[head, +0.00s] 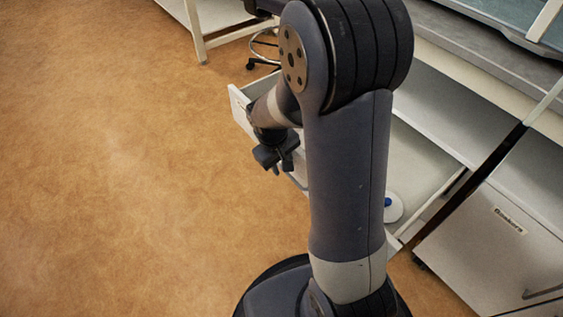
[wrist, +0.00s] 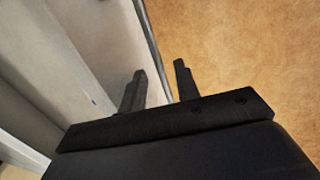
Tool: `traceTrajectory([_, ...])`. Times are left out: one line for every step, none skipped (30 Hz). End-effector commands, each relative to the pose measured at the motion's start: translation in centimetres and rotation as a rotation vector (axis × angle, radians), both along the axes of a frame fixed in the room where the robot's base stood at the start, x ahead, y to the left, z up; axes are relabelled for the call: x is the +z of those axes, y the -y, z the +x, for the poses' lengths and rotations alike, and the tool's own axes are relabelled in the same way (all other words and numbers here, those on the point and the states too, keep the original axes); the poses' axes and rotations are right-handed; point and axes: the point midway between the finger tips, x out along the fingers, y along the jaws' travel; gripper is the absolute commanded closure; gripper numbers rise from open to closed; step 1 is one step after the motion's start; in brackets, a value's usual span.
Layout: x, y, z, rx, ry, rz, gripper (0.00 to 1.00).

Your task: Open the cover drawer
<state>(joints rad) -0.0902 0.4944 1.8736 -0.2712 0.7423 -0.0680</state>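A white drawer (head: 238,108) stands pulled out from under the bench, its interior partly visible behind my arm in the head view. My gripper (head: 277,162) hangs at the drawer's front, fingers down. In the wrist view my gripper (wrist: 159,68) has its two dark fingers apart, with a gap between them. The thin top edge of the drawer front (wrist: 150,40) runs through that gap. One finger is on the drawer's inner side, the other on the floor side. Contact with the front cannot be told. My arm hides much of the drawer and any handle.
A white round object with a blue centre (head: 393,206) is at the drawer's near end. A grey cabinet (head: 490,250) stands at the right. A wheeled stool base (head: 262,55) is behind the drawer. The brown floor (head: 120,170) at the left is clear.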

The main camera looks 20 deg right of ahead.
Motion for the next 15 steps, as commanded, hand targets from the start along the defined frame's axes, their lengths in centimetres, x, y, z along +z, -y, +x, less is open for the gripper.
traceTrajectory([0.0,0.0,0.0,0.000,0.000,0.000,0.69])
traceTrajectory([0.0,0.0,0.0,0.000,0.000,0.000,0.69])
traceTrajectory([0.0,0.0,0.0,0.000,0.000,0.000,0.69])
traceTrajectory([0.0,0.0,0.0,0.000,0.000,0.000,0.69])
traceTrajectory([0.1,0.0,0.0,0.000,0.001,0.000,0.69])
traceTrajectory([0.3,-0.1,0.0,0.000,0.001,0.000,0.69])
traceTrajectory([0.6,-0.1,0.0,0.000,0.002,0.000,0.69])
traceTrajectory([0.9,-0.1,0.0,0.001,0.003,0.000,0.69])
traceTrajectory([1.5,-0.2,0.0,0.001,0.003,0.000,0.69])
traceTrajectory([2.0,-0.3,0.0,0.002,0.003,0.000,0.69])
traceTrajectory([2.5,-0.4,0.0,0.002,0.004,0.000,0.69])
traceTrajectory([3.4,-0.6,-0.1,0.002,0.005,0.001,0.69])
traceTrajectory([4.0,-0.7,-0.1,0.002,0.005,0.000,0.69])
traceTrajectory([4.7,-0.8,-0.1,0.002,0.006,0.000,0.69])
traceTrajectory([5.5,-0.9,-0.2,0.002,0.005,0.000,0.69])
